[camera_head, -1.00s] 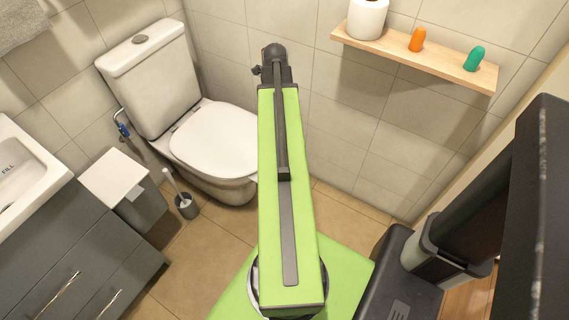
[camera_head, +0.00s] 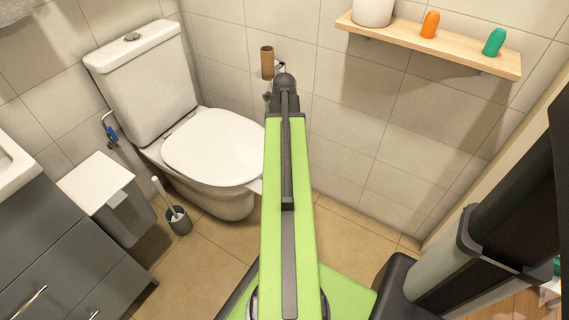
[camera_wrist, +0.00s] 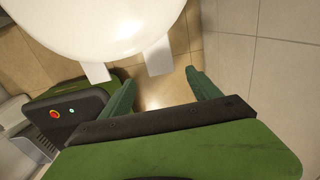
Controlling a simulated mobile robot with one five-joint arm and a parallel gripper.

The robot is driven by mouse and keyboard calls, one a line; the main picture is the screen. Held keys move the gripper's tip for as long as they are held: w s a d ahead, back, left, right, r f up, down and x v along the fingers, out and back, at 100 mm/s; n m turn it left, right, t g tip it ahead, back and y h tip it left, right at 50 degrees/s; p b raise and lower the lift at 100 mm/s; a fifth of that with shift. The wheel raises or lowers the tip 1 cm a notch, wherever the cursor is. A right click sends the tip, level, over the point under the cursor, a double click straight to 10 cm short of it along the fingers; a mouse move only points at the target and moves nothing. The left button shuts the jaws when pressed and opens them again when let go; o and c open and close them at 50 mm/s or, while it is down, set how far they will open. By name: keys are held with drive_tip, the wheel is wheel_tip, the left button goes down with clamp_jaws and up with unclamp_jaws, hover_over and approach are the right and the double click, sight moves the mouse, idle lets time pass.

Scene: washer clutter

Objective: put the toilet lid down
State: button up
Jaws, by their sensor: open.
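The white toilet (camera_head: 190,115) stands at the left against the tiled wall. Its lid (camera_head: 213,147) lies flat over the bowl, in front of the cistern. In the wrist view a large smooth white part of the toilet (camera_wrist: 95,25) fills the top left. My gripper (camera_wrist: 160,78) shows there with its two green fingers spread apart and nothing between them. It is beside the white surface; I cannot tell whether it touches. In the head view my green arm hides the gripper and the area right of the bowl.
A bin (camera_head: 110,198) and a toilet brush (camera_head: 175,215) stand left of the toilet, by a grey cabinet (camera_head: 75,260). A cardboard roll (camera_head: 267,62) is on the wall. A wooden shelf (camera_head: 440,47) holds orange and green items. Tiled floor (camera_head: 215,240) is clear before the toilet.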

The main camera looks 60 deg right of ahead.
wheel_tip(320, 180, down, 6)
drive_tip(key=b, duration=0.4)
drive_tip(key=shift+f+b, duration=0.25)
drive_tip(key=shift+b, duration=0.15)
drive_tip(key=shift+r, duration=0.1)
clamp_jaws()
